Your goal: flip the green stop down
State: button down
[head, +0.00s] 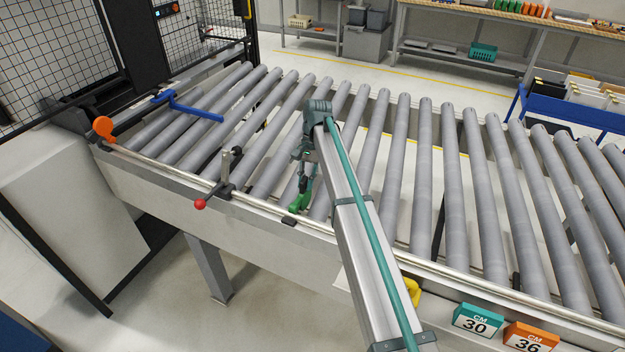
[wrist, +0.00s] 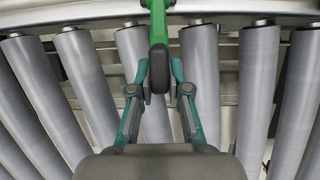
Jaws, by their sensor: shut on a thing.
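The green stop (head: 300,203) is at the near rail of the roller conveyor, partly hidden by my gripper (head: 306,180) in the head view. In the wrist view the green stop (wrist: 159,25) is a green bar running in from the top edge to a dark end. My gripper (wrist: 160,82) is shut on that end, with one teal finger on each side, above the rollers. The exact tilt of the stop is hard to tell.
Grey rollers (head: 424,180) fill the conveyor behind the near rail. A blue stop (head: 195,108) reaches over the left rollers. Signs 30 (head: 476,321) and 36 (head: 530,337) hang on the front at right.

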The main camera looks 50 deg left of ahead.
jog(key=shift+s+d+f, duration=0.1)
jog(key=shift+d+f, duration=0.05)
jog(key=shift+f, duration=0.05)
jog(key=c, duration=1.1)
grip_release()
jog(key=shift+v, duration=3.85)
